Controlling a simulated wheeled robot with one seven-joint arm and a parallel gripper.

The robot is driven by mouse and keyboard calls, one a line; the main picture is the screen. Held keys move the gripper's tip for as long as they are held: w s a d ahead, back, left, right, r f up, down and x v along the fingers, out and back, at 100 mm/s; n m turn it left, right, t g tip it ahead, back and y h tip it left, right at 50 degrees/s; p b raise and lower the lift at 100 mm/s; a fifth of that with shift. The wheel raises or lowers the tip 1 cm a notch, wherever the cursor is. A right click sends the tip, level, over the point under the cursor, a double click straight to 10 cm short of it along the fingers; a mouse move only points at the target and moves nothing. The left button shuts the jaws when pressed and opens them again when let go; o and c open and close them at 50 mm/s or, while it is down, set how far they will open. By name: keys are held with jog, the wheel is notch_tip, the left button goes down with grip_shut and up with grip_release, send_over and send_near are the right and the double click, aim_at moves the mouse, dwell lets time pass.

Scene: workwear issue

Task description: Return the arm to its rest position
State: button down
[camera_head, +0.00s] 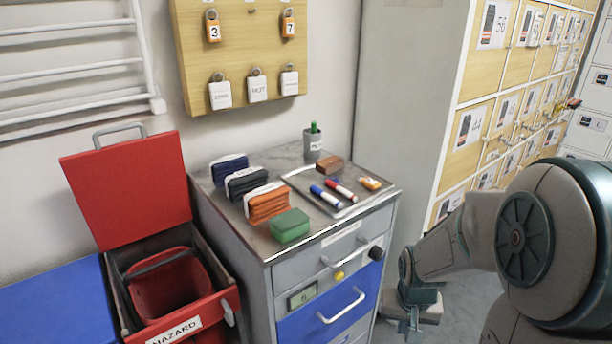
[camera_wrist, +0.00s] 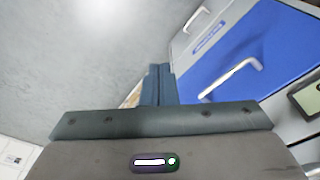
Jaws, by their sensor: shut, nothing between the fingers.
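My arm reaches in from the right side of the head view, bent and hanging low. My gripper (camera_head: 413,325) is at the lower right of the cabinet's front, above the floor. In the wrist view my gripper (camera_wrist: 157,72) shows its fingers together, with nothing between them. The wrist view looks past the fingers at the grey floor (camera_wrist: 90,60) and the cabinet's blue drawer (camera_wrist: 250,50). In the head view the fingertips are small and hard to make out.
The grey cabinet (camera_head: 254,258) holds a tray (camera_head: 349,209) with markers, and several folded cloth bundles. A red hazard bin (camera_head: 185,318) stands open at its left. Wooden lockers (camera_head: 470,130) rise behind my arm. Some floor (camera_head: 455,318) is free between cabinet and arm.

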jog(key=s+a+r+p, duration=0.2)
jog(key=s+r+p, duration=0.1)
jog(key=r, duration=0.5)
jog(key=s+a+r+n+t+p, duration=0.1)
jog(key=s+a+r+p, duration=0.1)
jog(key=r, duration=0.7)
jog(key=s+a+r+n+p, duration=0.1)
jog(key=s+a+r+p, duration=0.1)
jog(key=s+r+p, duration=0.3)
notch_tip(320, 180, up, 3)
jog(key=shift+r+y+p, duration=0.15)
jog(key=shift+y+p, duration=0.15)
jog(key=shift+p, duration=0.05)
jog(key=shift+d, duration=0.2)
